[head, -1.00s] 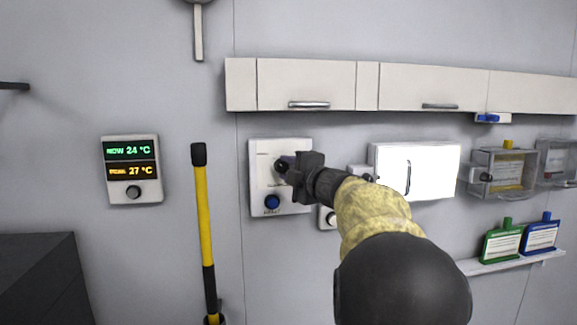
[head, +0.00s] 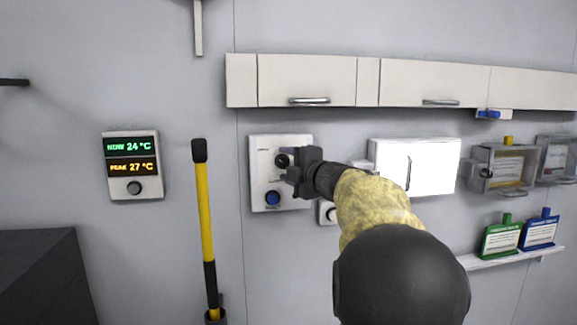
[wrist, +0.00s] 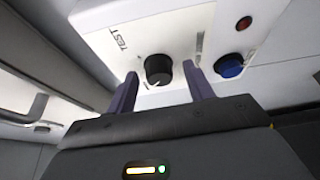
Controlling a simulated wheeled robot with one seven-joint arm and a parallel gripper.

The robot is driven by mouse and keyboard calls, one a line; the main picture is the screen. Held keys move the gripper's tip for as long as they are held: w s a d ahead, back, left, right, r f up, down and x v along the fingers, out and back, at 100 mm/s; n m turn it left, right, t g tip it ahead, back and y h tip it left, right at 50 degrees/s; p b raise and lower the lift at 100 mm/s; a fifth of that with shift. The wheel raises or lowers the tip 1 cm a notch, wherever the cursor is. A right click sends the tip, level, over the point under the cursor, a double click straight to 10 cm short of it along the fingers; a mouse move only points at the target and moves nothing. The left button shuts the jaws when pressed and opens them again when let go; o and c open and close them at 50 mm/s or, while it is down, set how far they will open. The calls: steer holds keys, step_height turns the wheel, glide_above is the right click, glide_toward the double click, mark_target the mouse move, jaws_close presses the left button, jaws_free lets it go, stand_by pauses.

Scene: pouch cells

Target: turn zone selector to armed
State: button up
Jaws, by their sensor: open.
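The zone selector is a round black knob (head: 282,160) on a white wall panel (head: 262,193). In the wrist view the knob (wrist: 158,69) has a small white mark at its lower edge, and the word TEST is printed on the panel to its left. My gripper (head: 291,169) is in front of the panel, close to the knob. In the wrist view its two purple fingers are open, one on each side of the knob, with gaps showing on both sides. I cannot tell how far the fingertips reach along the knob.
A blue button (head: 273,198) sits below the knob, and a small red one (wrist: 244,23) shows in the wrist view. A white box (head: 425,168) is to the right, with cabinets (head: 305,82) above. A yellow-handled pole (head: 205,225) and temperature display (head: 133,187) are to the left.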

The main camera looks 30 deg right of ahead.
steer(key=shift+s, duration=0.15)
steer(key=s+d+b, duration=0.2)
steer(key=s+b, duration=0.3)
steer(key=s, duration=1.2)
